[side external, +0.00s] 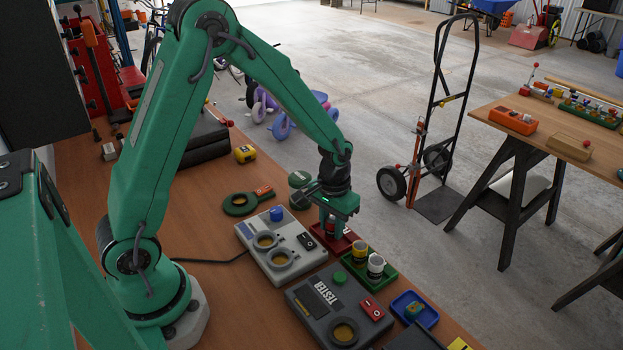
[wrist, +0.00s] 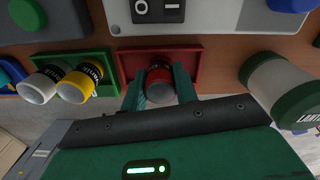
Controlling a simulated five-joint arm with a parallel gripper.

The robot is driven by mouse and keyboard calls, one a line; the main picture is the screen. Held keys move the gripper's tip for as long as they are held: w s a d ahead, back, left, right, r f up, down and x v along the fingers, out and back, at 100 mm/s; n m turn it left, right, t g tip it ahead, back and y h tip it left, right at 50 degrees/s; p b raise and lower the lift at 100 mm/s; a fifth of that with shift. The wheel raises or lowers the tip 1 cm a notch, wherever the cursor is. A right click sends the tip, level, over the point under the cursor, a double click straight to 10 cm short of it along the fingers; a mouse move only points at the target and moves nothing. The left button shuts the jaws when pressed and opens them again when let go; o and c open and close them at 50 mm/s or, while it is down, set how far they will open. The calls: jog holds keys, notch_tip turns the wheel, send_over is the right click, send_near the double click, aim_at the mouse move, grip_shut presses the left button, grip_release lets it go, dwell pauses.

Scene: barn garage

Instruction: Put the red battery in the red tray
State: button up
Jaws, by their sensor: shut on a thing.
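The red battery (wrist: 158,82) is between the two fingers of my gripper (wrist: 160,88), which is shut on it, in the wrist view. In the side view my gripper (side external: 331,222) points down over the red tray (side external: 346,240), and a bit of the red battery (side external: 330,226) shows between the fingers. In the wrist view the red tray (wrist: 192,56) lies around and behind the battery. I cannot tell whether the battery touches the tray floor.
A green tray (side external: 386,278) beside the red tray holds a yellow and a white battery. A grey tester (side external: 282,244) and a dark tester (side external: 335,305) stand close by. A blue tray (side external: 426,312) lies near the bench edge. A green-capped canister (wrist: 285,88) is near my gripper.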

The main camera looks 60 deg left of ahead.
aim_at(332, 220)
jog(key=o, duration=1.1)
jog(key=shift+f, duration=0.1)
jog(key=shift+c, duration=0.2)
notch_tip(332, 220, up, 12)
jog(key=shift+r, duration=0.2)
